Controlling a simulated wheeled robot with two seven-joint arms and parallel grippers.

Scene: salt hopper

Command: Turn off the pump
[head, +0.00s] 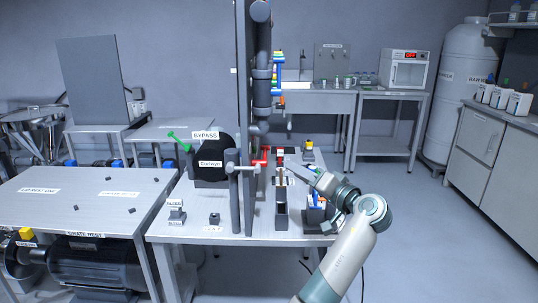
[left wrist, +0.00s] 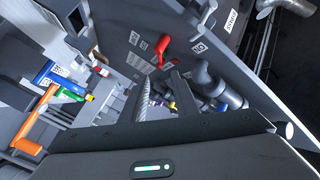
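A dark ribbed motor (head: 95,268) that looks like a pump drive sits under the left bench, with a yellow-topped box (head: 25,233) at its left end. Which part switches it off is not clear. My left gripper (head: 290,168) reaches over the middle bench from the right, near a small red-topped upright fitting (head: 279,155). In the left wrist view its two fingers (left wrist: 164,98) appear apart with nothing between them. A red lever (left wrist: 162,47) lies beyond them; a red handle (head: 262,155) also shows in the head view. My right gripper is not in view.
Floor at right is clear.

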